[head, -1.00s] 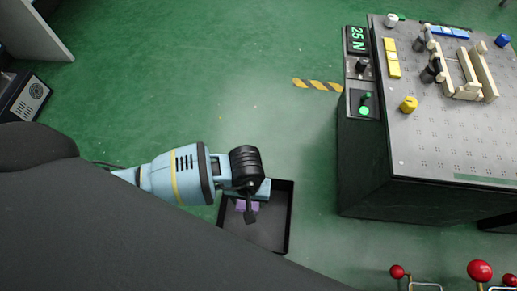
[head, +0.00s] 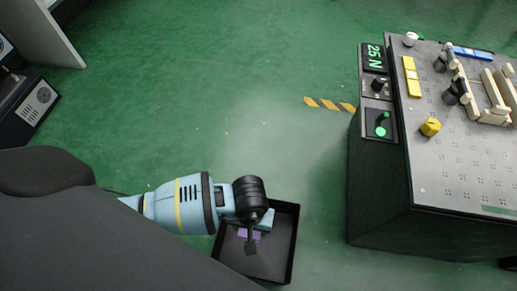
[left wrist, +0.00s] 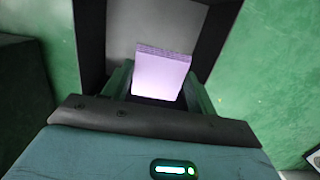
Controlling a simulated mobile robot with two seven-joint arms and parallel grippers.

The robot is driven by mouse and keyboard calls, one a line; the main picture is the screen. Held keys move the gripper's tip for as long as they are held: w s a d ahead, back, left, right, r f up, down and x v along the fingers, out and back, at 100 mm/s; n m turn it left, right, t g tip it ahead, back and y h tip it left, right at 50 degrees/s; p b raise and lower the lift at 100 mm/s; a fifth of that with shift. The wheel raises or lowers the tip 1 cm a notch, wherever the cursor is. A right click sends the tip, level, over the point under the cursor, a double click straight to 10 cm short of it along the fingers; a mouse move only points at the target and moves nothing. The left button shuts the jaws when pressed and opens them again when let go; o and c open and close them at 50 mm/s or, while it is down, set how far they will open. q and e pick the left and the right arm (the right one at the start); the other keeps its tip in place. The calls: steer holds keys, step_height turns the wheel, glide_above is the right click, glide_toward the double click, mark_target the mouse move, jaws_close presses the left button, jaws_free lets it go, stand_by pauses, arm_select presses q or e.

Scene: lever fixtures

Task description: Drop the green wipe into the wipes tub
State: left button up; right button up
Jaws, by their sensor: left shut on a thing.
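A purple folded block (left wrist: 160,76) sits between the fingers of my left gripper (head: 252,232), which is shut on it. The block also shows in the head view (head: 244,234), small and partly hidden by the gripper. A black open tub (head: 290,235) lies under the gripper, and its grey inside (left wrist: 150,22) shows behind the block in the left wrist view. The block is over the tub; its height above the tub floor is hard to tell. I see no wipe that is clearly green. My right gripper is not in view.
A dark cabinet with a grey perforated top (head: 455,150) stands at the right, with levers, yellow and blue blocks and a 25 N display (head: 374,57). A yellow-black striped strip (head: 329,104) lies on the green floor. The floor between is clear.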

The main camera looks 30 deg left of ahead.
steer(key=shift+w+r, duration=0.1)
arm_select(q)
steer(key=o, duration=0.8)
steer(key=shift+o, duration=1.5)
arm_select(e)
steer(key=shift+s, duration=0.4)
arm_select(q)
steer(key=shift+r, duration=0.15)
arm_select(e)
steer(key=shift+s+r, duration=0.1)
arm_select(q)
steer(key=shift+r+p, duration=0.3)
steer(key=shift+r, duration=0.1)
steer(key=r+p, duration=0.1)
steer(key=r, duration=0.3)
steer(key=r+p, duration=0.1)
steer(key=r, duration=0.1)
steer(key=shift+w+a+p, duration=0.15)
steer(key=shift+w+p, duration=0.15)
steer(key=shift+w, duration=0.1)
steer(key=shift+r, duration=0.4)
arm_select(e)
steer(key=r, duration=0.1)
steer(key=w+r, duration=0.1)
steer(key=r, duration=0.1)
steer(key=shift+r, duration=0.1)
